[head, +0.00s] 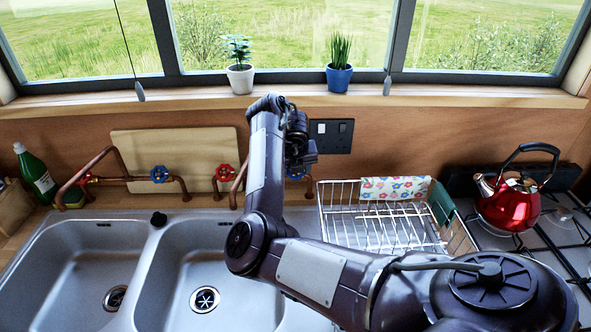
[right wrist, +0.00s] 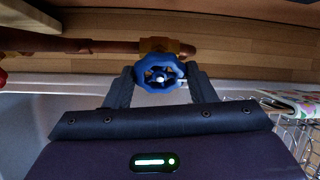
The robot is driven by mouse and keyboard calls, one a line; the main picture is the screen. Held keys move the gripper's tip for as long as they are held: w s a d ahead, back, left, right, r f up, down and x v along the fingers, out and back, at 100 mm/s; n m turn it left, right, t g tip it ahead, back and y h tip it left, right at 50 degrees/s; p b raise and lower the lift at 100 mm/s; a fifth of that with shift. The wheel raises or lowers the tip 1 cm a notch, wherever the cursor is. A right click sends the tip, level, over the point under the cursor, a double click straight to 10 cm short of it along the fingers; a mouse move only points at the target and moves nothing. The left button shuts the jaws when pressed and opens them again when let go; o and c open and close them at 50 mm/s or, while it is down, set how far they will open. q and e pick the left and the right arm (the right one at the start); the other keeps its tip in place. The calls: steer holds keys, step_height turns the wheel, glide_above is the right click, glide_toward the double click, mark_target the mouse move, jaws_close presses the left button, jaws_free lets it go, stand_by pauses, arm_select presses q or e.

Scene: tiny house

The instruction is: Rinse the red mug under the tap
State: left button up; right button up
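No red mug shows in either view. My right arm reaches across the head view to the back of the counter, and its gripper (head: 297,166) is at the right-hand blue tap knob (head: 299,175), partly covering it. In the right wrist view the two fingers of my right gripper (right wrist: 160,76) stand apart, one on each side of the blue knob (right wrist: 160,72). Whether they touch it is unclear. The copper tap (head: 240,180) has a red knob (head: 224,172) too; my arm hides part of it. My left gripper is out of view.
The double sink (head: 150,265) has two basins, which look empty. A second copper tap (head: 110,180) stands left. A wire dish rack (head: 385,225) with a flowered cloth (head: 395,188) is right of my arm. A red kettle (head: 508,205) stands on the stove; a green bottle (head: 36,175) stands far left.

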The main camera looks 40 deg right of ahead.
steer(key=shift+c, duration=1.1)
steer(key=shift+n, duration=0.3)
steer(key=n+h, duration=0.1)
steer(key=n, duration=0.2)
steer(key=shift+a+n+h, duration=0.1)
steer(key=shift+n+h, duration=0.4)
steer(key=shift+n, duration=1.7)
steer(key=o, duration=1)
